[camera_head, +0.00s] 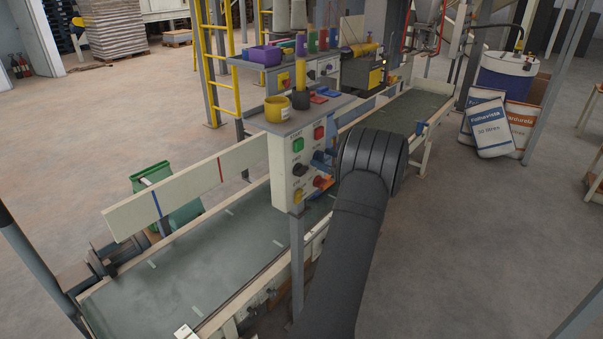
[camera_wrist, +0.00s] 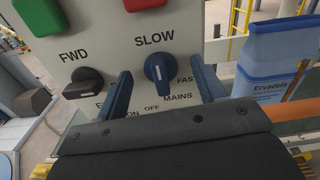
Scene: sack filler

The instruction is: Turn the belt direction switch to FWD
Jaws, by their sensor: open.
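The control panel (camera_head: 285,165) stands on a post beside the belt. In the wrist view, a black knob (camera_wrist: 84,82) sits under the FWD label (camera_wrist: 73,55) at the left. Its raised grip lies slanted, and I cannot tell which mark it points at. A blue knob (camera_wrist: 158,68) sits under the SLOW label, its white line close to upright. My gripper (camera_wrist: 161,68) is open, with one blue finger on each side of the blue knob; contact is unclear. The black knob is outside the fingers, left of the left one. In the head view my arm partly hides the gripper.
A green button (camera_wrist: 40,15) and a red button (camera_wrist: 144,4) sit above the knobs. MAINS, ON and OFF labels show below. A blue and white sack (camera_wrist: 280,65) is right of the panel. A yellow cup (camera_head: 277,108) stands on the panel's top shelf.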

